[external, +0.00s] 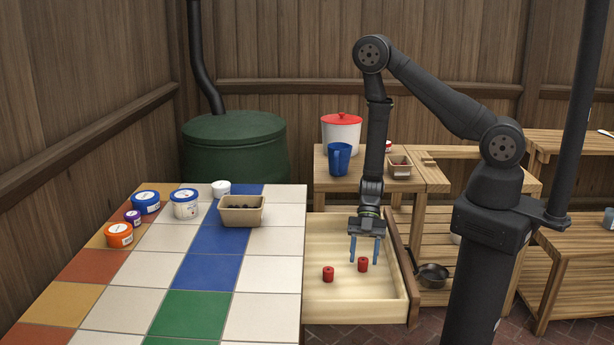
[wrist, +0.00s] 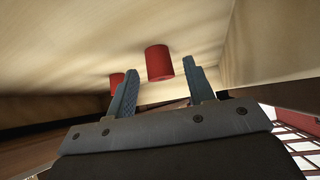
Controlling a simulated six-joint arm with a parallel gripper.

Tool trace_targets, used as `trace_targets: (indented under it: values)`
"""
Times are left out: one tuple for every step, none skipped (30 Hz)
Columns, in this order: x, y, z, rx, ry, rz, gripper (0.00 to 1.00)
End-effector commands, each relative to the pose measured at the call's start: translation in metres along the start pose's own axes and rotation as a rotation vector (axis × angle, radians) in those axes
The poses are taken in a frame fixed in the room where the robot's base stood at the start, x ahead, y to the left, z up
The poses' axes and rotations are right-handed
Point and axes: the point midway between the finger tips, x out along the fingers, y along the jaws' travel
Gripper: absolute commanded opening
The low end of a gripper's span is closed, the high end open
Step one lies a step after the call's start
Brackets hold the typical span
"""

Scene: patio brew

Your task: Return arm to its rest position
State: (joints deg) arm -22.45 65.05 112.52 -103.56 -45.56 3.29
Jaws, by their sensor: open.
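My gripper (external: 366,250) points down into an open wooden drawer (external: 335,310), its blue fingers apart. One red cylinder (external: 363,264) lies close beside the right finger in the external view; whether it stands between the fingers I cannot tell there. A second red cylinder (external: 328,274) stands to the left of the fingers. In the wrist view, the gripper (wrist: 160,85) is open, with one red cylinder (wrist: 159,63) seen beyond the gap between the fingers and the other (wrist: 117,82) partly hidden behind the left finger.
The tiled table (external: 255,290) on the left holds several tubs and a tan tray (external: 242,211). A wooden bench behind bears a blue jug (external: 339,158), a red-lidded pot (external: 341,134) and a small box (external: 399,167). A pan (external: 432,275) sits right of the drawer.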

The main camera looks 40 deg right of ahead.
Motion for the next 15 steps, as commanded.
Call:
trace_targets:
  values:
    - [0.011,-0.001,0.000,-0.001,0.000,-0.005,0.49]
    - [0.015,-0.001,0.002,0.002,0.000,-0.003,0.49]
    - [0.007,0.001,-0.003,-0.002,-0.001,0.003,0.49]
    - [0.003,0.001,-0.007,-0.004,-0.001,0.003,0.49]
    - [0.000,0.001,-0.009,-0.004,-0.001,0.003,0.49]
    - [-0.004,0.001,-0.013,-0.003,-0.001,0.003,0.49]
    - [-0.006,0.001,-0.016,-0.003,-0.001,0.003,0.49]
    - [-0.009,0.001,-0.019,-0.004,-0.001,0.004,0.49]
    - [-0.013,0.001,-0.022,-0.003,-0.001,0.003,0.49]
    - [-0.016,0.001,-0.025,-0.003,-0.001,0.002,0.49]
    - [-0.019,0.001,-0.028,-0.004,-0.002,0.003,0.49]
    - [-0.026,0.000,-0.028,0.000,-0.001,0.005,0.49]
    - [-0.031,-0.002,-0.026,0.001,-0.001,0.005,0.49]
    - [-0.036,-0.003,-0.025,0.002,-0.001,0.006,0.49]
    - [-0.042,-0.006,-0.023,0.002,-0.001,0.005,0.49]
